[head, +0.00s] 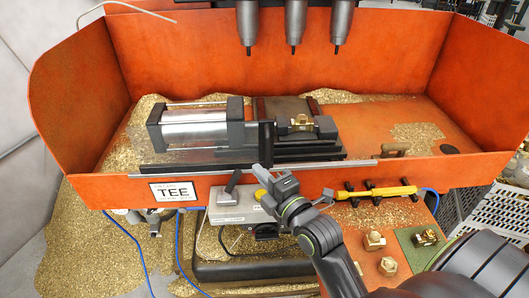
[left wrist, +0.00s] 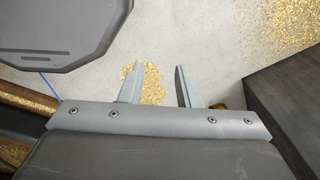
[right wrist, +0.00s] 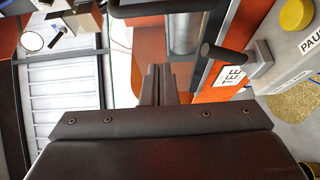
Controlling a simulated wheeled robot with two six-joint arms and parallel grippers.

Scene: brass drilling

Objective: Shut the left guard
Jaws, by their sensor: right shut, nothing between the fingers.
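A thin grey rail (head: 225,169) runs along the front edge of the orange drilling bay. An upright black bar handle (head: 266,145) stands at the rail; a black bar also shows at the top of the right wrist view (right wrist: 165,8). A faint clear panel seems to lie left of the handle, but its edges are hard to tell. My right gripper (head: 259,171) is shut and empty, just below the handle at the front of the rail; its closed fingers show in the right wrist view (right wrist: 158,75). My left gripper (left wrist: 155,82) is open and empty over the floor.
A clamping cylinder (head: 195,130) lies in the bay under the drill spindles (head: 293,25). Brass fittings (head: 375,240) lie at lower right.

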